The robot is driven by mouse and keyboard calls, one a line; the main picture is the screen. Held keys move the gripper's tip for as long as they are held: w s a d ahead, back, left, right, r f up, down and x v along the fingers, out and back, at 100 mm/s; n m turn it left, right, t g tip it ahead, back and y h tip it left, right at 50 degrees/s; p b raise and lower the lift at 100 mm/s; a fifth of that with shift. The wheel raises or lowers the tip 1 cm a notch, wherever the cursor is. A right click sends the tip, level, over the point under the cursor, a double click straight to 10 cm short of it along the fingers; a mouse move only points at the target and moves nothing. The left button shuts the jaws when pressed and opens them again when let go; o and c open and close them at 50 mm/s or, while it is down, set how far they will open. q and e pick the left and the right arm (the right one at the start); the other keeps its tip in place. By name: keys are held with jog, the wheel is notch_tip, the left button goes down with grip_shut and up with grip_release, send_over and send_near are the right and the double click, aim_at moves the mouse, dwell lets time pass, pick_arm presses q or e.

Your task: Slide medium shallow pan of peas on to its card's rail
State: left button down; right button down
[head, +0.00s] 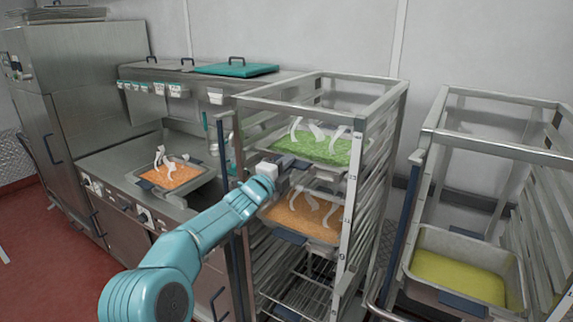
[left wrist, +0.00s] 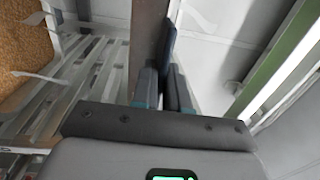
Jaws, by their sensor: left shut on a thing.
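The shallow pan of green peas (head: 316,147) is in the upper part of the open metal rack (head: 318,92), level or nearly so. White curved shapes stand over the peas. My left gripper (head: 284,172) is at the pan's front, below its rim. In the left wrist view its fingers (left wrist: 163,90) are closed on a dark blue tab (left wrist: 171,42) at the pan's front. A green strip of the pan (left wrist: 287,68) shows at right there. Small marks on the rack's front post are too small to read. Whether the pan's sides rest on rails is unclear. My right gripper is out of view.
A pan of orange food (head: 300,214) sits lower in the same rack, close below my left gripper. Another orange pan (head: 170,177) is on the left counter. A second rack (head: 497,140) at right holds a deep yellow pan (head: 458,277).

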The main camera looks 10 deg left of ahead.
pick_arm(q)
jog(key=shift+f, duration=0.1)
jog(key=c, duration=1.1)
grip_release()
jog(key=shift+d+f, duration=0.1)
jog(key=shift+o, duration=0.5)
jog(key=shift+w+f, duration=0.1)
jog(key=shift+f, duration=0.25)
jog(key=o, duration=0.4)
jog(key=shift+r, duration=0.2)
jog(key=b+v, duration=0.2)
jog(key=b, duration=0.1)
jog(key=b+v, duration=0.2)
jog(key=b, duration=0.1)
jog(key=b+v, duration=0.3)
jog(key=shift+r, duration=0.2)
